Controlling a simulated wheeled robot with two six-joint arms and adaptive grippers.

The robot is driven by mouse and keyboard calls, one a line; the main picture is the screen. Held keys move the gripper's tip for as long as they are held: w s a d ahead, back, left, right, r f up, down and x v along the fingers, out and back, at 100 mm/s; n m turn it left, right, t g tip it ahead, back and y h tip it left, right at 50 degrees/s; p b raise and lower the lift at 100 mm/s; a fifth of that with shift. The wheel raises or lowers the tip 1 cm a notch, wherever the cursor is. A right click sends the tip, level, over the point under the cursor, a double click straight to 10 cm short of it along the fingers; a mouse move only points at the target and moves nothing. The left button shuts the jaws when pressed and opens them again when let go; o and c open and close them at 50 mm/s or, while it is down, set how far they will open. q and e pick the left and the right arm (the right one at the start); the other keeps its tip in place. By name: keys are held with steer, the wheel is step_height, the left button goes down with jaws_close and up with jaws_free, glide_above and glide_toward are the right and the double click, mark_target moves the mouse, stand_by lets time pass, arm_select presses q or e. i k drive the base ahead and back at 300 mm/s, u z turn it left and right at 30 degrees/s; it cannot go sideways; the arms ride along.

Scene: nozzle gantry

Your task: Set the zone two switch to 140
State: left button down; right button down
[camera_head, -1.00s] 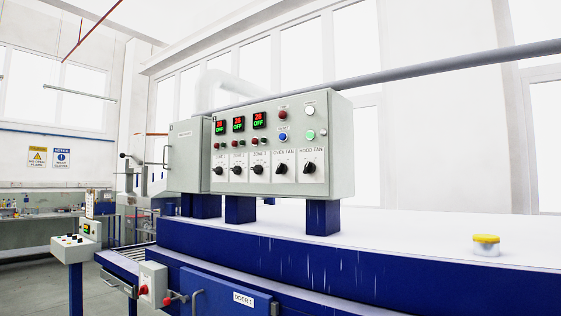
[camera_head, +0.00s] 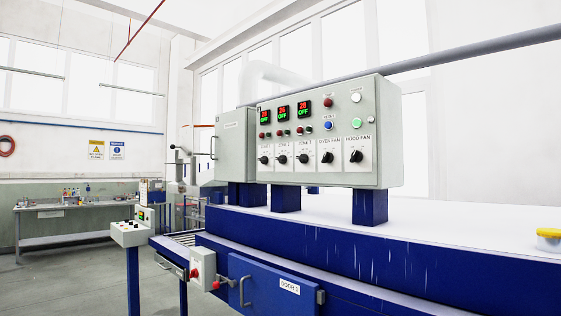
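A grey control panel (camera_head: 340,170) stands on blue legs on top of a blue oven. Its lower row holds several black rotary knobs on white labelled plates. The second zone knob (camera_head: 283,160) is second from the left, between the zone one knob (camera_head: 264,160) and the zone three knob (camera_head: 304,159); its scale is too small to read. Above, the middle display (camera_head: 283,113) shows red 26 over green OFF. The displays beside it also read OFF. Neither of my grippers is in view.
The blue oven (camera_head: 330,240) has a white top and a door labelled DOOR 1 (camera_head: 278,290). A small switch box (camera_head: 203,268) juts out at its front left. A pedestal console (camera_head: 132,232) stands left of it. The floor (camera_head: 70,285) at left is clear before a workbench (camera_head: 80,208).

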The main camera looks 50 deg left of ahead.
mark_target(282, 159)
steer(key=z, duration=3.05)
steer(key=k, duration=2.2)
steer(key=u, duration=2.3)
